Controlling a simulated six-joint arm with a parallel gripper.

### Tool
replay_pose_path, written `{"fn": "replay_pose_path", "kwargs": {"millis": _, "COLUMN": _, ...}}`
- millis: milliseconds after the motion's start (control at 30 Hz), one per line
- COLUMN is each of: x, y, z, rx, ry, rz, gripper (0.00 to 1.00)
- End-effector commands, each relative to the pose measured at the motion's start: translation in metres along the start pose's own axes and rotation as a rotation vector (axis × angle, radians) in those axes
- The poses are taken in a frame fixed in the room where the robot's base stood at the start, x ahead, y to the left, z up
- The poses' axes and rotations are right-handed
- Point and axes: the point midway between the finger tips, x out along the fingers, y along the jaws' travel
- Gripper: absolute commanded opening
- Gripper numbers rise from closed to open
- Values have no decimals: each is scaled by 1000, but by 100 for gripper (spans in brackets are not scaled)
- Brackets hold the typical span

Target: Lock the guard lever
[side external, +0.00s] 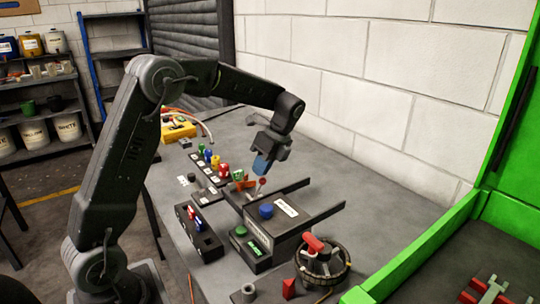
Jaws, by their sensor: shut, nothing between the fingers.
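My gripper (262,166) points down over the middle of the bench, its blue fingers together. Just below the fingertips a small lever with a round red knob (262,181) stands by the back of a dark box unit (290,226). The fingertips are close to the knob; I cannot tell whether they touch.
The dark box has a blue knob (266,211) and two long rails. A green button box (252,246), a round unit with a red handle (314,243) and a red wedge (289,288) stand nearer. A green frame (440,250) bounds the right.

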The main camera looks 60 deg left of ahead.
Motion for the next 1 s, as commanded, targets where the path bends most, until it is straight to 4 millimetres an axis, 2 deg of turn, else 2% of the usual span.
{"fn": "replay_pose_path", "kwargs": {"millis": 200, "x": -26, "y": 26, "z": -5, "rx": 1, "ry": 0, "rz": -6, "gripper": 0}}
{"fn": "replay_pose_path", "kwargs": {"millis": 500, "x": -75, "y": 7, "z": -12, "rx": 1, "ry": 0, "rz": -2, "gripper": 0}}
{"fn": "replay_pose_path", "kwargs": {"millis": 700, "x": -100, "y": -2, "z": -15, "rx": 0, "ry": 0, "rz": -2, "gripper": 0}}
{"fn": "replay_pose_path", "kwargs": {"millis": 1000, "x": -117, "y": -7, "z": -17, "rx": 0, "ry": 0, "rz": -1, "gripper": 0}}
